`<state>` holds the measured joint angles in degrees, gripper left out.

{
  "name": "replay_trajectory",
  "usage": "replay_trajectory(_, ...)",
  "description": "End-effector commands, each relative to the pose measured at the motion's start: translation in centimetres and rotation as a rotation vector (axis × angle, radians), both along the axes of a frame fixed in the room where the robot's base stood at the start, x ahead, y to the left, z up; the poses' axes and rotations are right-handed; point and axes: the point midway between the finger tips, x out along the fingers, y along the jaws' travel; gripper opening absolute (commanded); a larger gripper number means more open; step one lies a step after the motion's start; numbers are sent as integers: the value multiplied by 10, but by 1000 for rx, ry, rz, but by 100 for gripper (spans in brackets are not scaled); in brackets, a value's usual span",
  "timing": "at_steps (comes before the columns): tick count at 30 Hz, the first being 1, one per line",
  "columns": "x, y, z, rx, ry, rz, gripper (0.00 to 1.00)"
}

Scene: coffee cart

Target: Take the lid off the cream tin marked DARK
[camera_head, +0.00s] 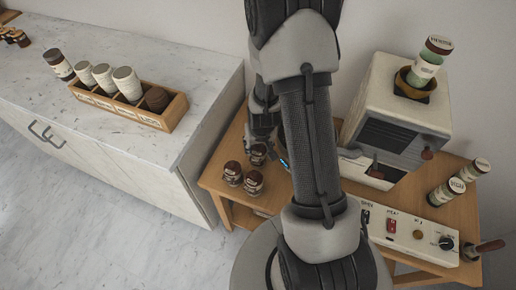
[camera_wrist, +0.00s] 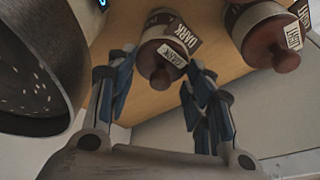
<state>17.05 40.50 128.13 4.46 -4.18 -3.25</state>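The cream tin marked DARK (camera_wrist: 155,33) has a reddish-brown lid (camera_wrist: 172,55) with a round knob (camera_wrist: 160,79), and DARK tags on body and lid. The lid is on the tin. My gripper (camera_wrist: 158,88) is open, its two blue-padded fingers spread either side of the knob in the wrist view; I see no contact. In the head view my gripper (camera_head: 262,133) hangs just above the rearmost of three small brown-lidded tins (camera_head: 257,155). Labels there are too small to read, and my arm hides part of the table.
A second tin marked LIGHT (camera_wrist: 250,17) stands close beside it. The other two tins (camera_head: 233,172) (camera_head: 253,184) sit in front on the wooden table (camera_head: 216,178). A cream machine (camera_head: 398,95) and switch panel (camera_head: 408,232) are right; a cup rack (camera_head: 178,115) stands on the left counter.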

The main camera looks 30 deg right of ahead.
Motion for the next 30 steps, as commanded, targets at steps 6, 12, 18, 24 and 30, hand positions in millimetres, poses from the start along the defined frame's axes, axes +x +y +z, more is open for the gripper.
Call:
replay_trajectory(6,0,0,0,0,0,0,27)
replay_trajectory(12,0,0,0,0,0,0,27)
replay_trajectory(18,0,0,11,-1,-1,1,27)
replay_trajectory(24,0,0,42,0,-1,-1,27)
replay_trajectory(30,0,0,82,0,0,-1,27)
